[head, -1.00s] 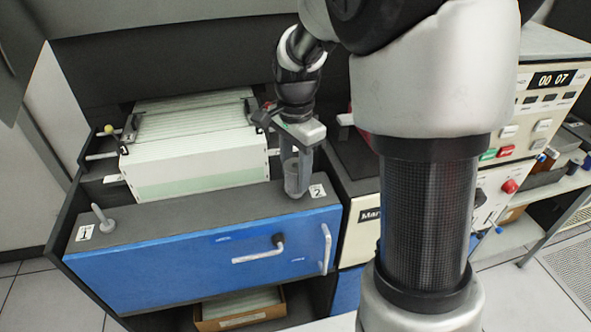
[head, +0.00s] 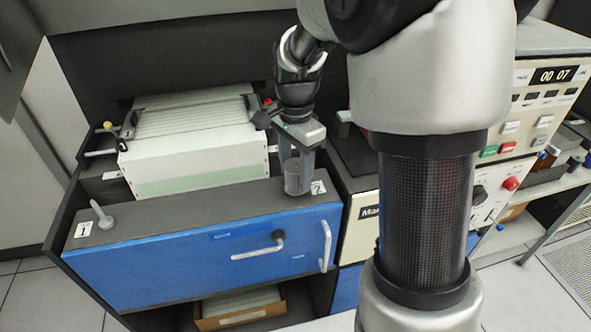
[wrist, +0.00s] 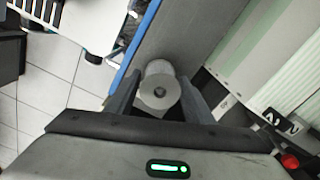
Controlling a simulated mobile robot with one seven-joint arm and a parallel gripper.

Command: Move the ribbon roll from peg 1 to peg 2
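The ribbon roll (head: 297,180) is a short grey cylinder at the right end of the cabinet top, beside the label 2 (head: 318,187). In the wrist view the fingers (wrist: 159,84) press close against both sides of the roll. Peg 2 is hidden by the roll and fingers, so I cannot tell how far the roll sits on it. Peg 1 (head: 102,214) stands bare at the left end, near its label 1 (head: 83,230).
The blue cabinet front (head: 190,250) has a lever handle and a vertical handle. A card stack (head: 195,150) lies in a tray behind the cabinet top. A machine with a counter and buttons (head: 545,95) stands at right. The cabinet top between the pegs is clear.

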